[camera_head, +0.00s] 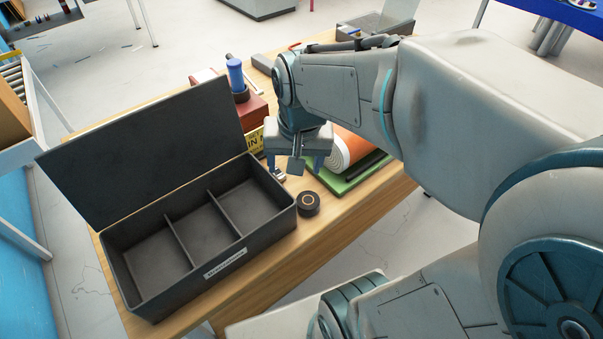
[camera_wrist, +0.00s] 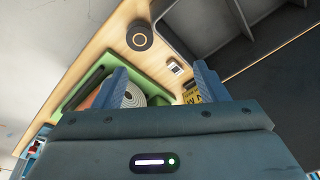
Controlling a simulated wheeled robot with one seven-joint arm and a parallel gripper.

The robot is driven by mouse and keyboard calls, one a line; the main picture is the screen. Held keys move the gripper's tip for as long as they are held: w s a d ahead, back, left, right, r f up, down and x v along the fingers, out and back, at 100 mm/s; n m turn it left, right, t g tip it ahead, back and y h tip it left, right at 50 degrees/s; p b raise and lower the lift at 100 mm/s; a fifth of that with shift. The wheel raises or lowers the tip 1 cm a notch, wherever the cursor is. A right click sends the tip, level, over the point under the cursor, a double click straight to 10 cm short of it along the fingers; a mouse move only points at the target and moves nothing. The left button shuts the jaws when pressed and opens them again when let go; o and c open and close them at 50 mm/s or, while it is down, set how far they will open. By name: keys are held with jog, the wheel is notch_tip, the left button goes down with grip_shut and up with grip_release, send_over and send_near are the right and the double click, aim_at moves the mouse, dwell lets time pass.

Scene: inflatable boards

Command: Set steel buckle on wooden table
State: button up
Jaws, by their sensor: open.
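The small steel buckle (camera_head: 279,175) lies on the wooden table (camera_head: 338,221), beside the right end of the black compartment box. It also shows in the wrist view (camera_wrist: 175,68), ahead of and between my fingertips. My gripper (camera_head: 297,165) is open and empty, above the table close to the buckle. In the wrist view my gripper's two blue fingers (camera_wrist: 159,76) stand apart with nothing between them. My gripper hides part of the area around the buckle in the head view.
The open black box (camera_head: 176,247) has three empty compartments and a raised lid. A black tape roll (camera_head: 308,203) lies near the buckle. A green mat (camera_head: 346,181) with an orange-and-white roll (camera_head: 352,147) is to the right. A blue cylinder (camera_head: 236,76) stands behind. The front table strip is clear.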

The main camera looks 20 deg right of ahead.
jog(key=s+n, duration=0.3)
jog(key=s, duration=0.2)
jog(key=shift+s+f+n+t, duration=0.15)
jog(key=shift+f+n+t, duration=0.05)
jog(key=shift+n+t, duration=0.2)
